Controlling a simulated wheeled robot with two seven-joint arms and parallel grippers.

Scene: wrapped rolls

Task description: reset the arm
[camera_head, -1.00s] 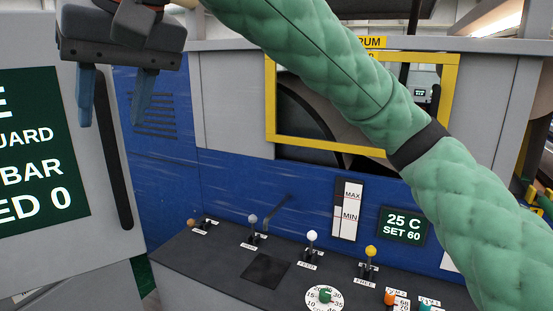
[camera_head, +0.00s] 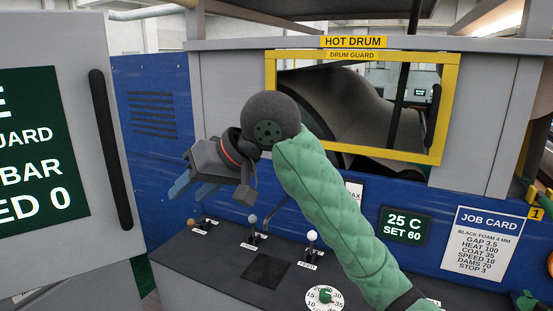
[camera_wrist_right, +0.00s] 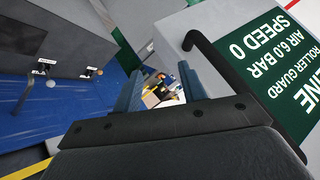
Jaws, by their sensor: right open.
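My right arm, in a green padded sleeve, comes in from the lower right in the head view. Its right gripper (camera_head: 190,187) hangs in front of the blue machine face, left of the yellow-framed window, with its blue fingers pointing down and left. In the right wrist view the gripper (camera_wrist_right: 160,88) shows two blue fingers apart with nothing between them. The fingers look clear of the levers in the head view. My left gripper is not in view.
A control shelf (camera_head: 185,269) carries levers, including a white-knobbed lever (camera_head: 312,237), and a dial (camera_head: 325,296). A grey panel with a black handle (camera_head: 111,150) stands left. The yellow drum guard (camera_head: 270,100) frames an opening. A job card (camera_head: 484,243) is at right.

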